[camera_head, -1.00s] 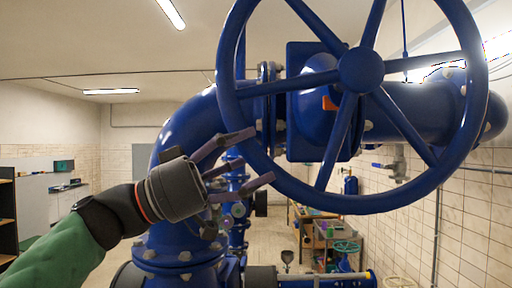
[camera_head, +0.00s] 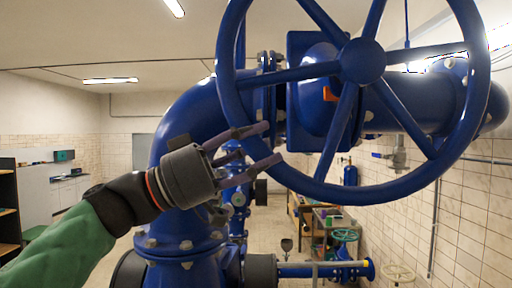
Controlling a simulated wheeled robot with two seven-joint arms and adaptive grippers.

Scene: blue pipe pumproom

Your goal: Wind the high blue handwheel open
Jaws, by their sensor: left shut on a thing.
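The high blue handwheel (camera_head: 362,60) fills the upper right of the head view, with its hub and several spokes facing me. Its top is cut off by the picture edge. My left gripper (camera_head: 272,144) comes in from the left, at the lower left part of the wheel's rim. Its two dark fingers lie one above the other across the rim and are shut on it. The exact contact is hard to see. My right gripper is not in view.
A thick blue pipe (camera_head: 189,120) bends behind my left gripper and runs down to a bolted flange. A tiled wall (camera_head: 470,215) is on the right. A shelf (camera_head: 8,212) stands far left.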

